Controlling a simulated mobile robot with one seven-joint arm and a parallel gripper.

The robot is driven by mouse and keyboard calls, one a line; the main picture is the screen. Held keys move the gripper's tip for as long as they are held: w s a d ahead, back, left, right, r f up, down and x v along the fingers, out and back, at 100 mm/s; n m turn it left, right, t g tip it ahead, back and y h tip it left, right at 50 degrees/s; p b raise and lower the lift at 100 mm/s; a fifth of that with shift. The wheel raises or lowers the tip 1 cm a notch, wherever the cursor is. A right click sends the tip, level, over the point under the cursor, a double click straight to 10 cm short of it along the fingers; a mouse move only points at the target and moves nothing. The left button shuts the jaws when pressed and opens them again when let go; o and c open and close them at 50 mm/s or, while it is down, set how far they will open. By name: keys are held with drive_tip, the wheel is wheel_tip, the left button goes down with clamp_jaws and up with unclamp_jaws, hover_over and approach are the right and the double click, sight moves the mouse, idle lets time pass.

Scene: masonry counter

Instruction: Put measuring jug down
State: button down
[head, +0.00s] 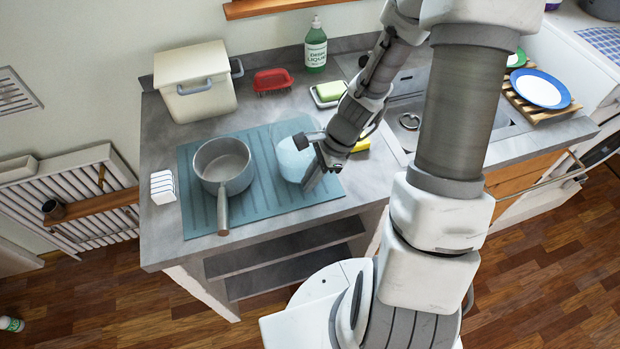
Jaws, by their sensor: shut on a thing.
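The measuring jug (290,160) is a pale, translucent light-blue vessel at the right part of the blue-green ribbed mat (262,138) on the grey counter. My gripper (309,163) is shut on the jug at its right side. The jug looks upright. My fingers and wrist hide part of its right side. I cannot tell whether its base touches the mat or is slightly above it.
A grey saucepan (223,167) stands left of the jug, its handle toward the front edge. A white rack (162,187), bread-bin-like box (196,88), red brush (272,80), green soap bottle (316,48) and yellow sponge (361,145) are nearby. The mat's front right is clear.

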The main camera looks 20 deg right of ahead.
drive_tip(key=shift+f, duration=0.15)
drive_tip(key=c, duration=1.3)
unclamp_jaws()
drive_tip(key=shift+c, duration=0.2)
drive_tip(key=o, duration=0.4)
drive_tip(key=p+v, duration=0.1)
drive_tip(key=v, duration=1.1)
